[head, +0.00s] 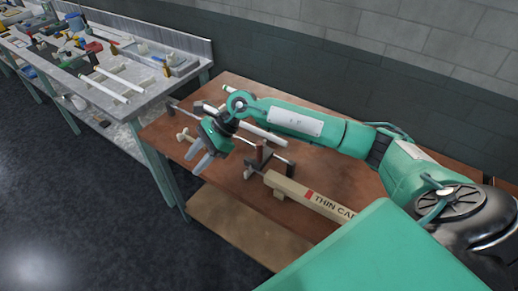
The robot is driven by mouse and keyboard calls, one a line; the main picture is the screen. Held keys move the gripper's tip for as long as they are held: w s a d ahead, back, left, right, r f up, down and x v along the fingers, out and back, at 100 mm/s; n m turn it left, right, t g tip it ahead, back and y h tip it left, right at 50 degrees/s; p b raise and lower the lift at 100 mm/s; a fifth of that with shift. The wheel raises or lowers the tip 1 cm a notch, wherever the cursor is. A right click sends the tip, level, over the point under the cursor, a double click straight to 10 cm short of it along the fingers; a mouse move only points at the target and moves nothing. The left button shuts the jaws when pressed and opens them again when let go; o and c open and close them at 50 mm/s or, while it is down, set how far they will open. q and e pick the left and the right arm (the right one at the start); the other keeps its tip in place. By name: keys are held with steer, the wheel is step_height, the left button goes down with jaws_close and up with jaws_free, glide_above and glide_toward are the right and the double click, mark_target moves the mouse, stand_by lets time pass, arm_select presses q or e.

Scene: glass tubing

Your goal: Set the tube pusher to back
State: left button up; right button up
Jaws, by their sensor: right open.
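My right gripper (198,160) hangs over the left part of the brown table (230,185), fingers pointing down and toward the front edge. Its two grey fingers are apart and nothing shows between them. A small dark red and grey fixture (262,156) with a thin rod stands on the table just right of the gripper. It may be the tube pusher, but I cannot tell for sure. Pale tubing (262,134) lies behind the gripper, partly hidden by my right arm. My left gripper is not in view.
A pale knobbed piece (184,136) is left of the gripper. A cluttered grey bench (140,95) stands at the left. A block wall (340,60) is behind.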

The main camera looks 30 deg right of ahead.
steer(key=w+d+n+h, duration=0.2)
steer(key=d+h, duration=0.3)
steer(key=d, duration=0.5)
step_height(320, 180, up, 3)
steer(key=h, duration=0.5)
glide_above(259, 150)
steer(key=shift+w+d+n+g, duration=0.3)
steer(key=shift+w, duration=0.1)
steer(key=shift+d+f, duration=0.1)
steer(key=shift+f, duration=0.05)
step_height(259, 150, down, 12)
steer(key=p, duration=0.5)
steer(key=shift+f, duration=0.7)
jaws_close()
